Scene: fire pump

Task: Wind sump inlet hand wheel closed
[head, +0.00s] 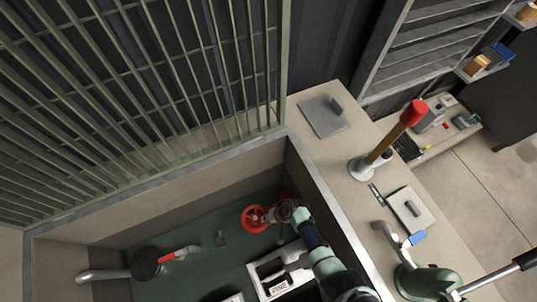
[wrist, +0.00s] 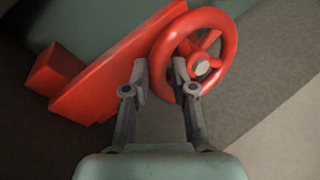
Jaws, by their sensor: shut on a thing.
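The red hand wheel (head: 246,217) is low in the sunken pit in the head view. In the wrist view the hand wheel (wrist: 229,45) has a round rim, spokes and a grey hub. My gripper (wrist: 160,72) has one finger on each side of the wheel's near left rim and is shut on it. The right finger reaches inside the ring, by the hub. In the head view my gripper (head: 276,213) is at the right side of the wheel, and its fingertips are too small to make out.
In the wrist view a red angular part (wrist: 105,75) lies just left of the wheel. In the head view the pit's right wall (head: 325,205) is close to my arm. A white-framed box (head: 263,277) sits below the wheel; green bars (head: 150,80) stand behind the pit.

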